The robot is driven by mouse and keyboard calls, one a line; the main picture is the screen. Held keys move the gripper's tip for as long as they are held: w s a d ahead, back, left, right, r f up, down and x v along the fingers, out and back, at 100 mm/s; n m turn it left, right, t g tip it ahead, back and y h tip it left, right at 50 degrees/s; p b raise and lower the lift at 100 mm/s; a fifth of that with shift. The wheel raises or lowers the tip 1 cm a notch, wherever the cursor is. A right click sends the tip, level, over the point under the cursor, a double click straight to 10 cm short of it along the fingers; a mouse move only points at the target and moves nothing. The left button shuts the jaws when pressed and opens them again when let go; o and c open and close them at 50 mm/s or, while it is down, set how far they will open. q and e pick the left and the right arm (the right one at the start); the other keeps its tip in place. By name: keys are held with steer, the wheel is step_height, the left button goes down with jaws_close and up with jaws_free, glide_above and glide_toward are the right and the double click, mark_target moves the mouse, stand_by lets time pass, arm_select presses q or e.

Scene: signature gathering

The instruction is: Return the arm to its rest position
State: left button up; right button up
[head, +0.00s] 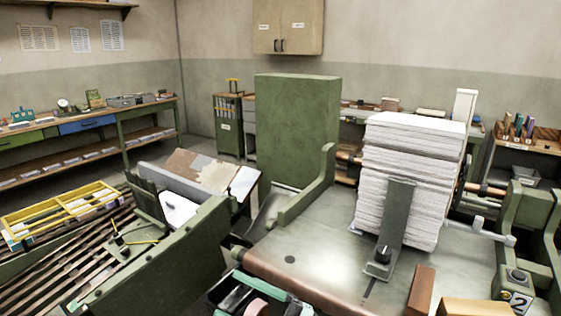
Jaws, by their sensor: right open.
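I cannot make out either gripper or arm in the head view, so their position relative to the things here does not show. A tall stack of white paper sheets (408,170) stands on a grey metal machine table (310,258). An upright grey-green plate (398,222) with a dark knob at its foot stands against the front of the stack.
A tall green panel (297,130) rises behind the table. A slatted bed (60,268) with a yellow frame (62,213) lies at the left. A brown block (421,291) and a box marked 2 (517,283) sit at the front right. The table left of the stack is clear.

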steer(key=s+d+f+m+t+h+p, duration=0.2)
steer(key=d+f+m+t+h, duration=0.8)
steer(key=d+f+m+h, duration=0.55)
steer(key=s+d+f+m+g+h, duration=0.1)
steer(key=s+d+f+m+g, duration=0.2)
steer(key=s+f, duration=0.4)
steer(key=s+d+f+m+g+h, duration=0.2)
steer(key=s+d+f+m+g, duration=0.2)
steer(key=s+f, duration=0.3)
steer(key=shift+s+d+f+p, duration=0.4)
steer(key=shift+s+d, duration=0.25)
steer(key=shift+s, duration=0.25)
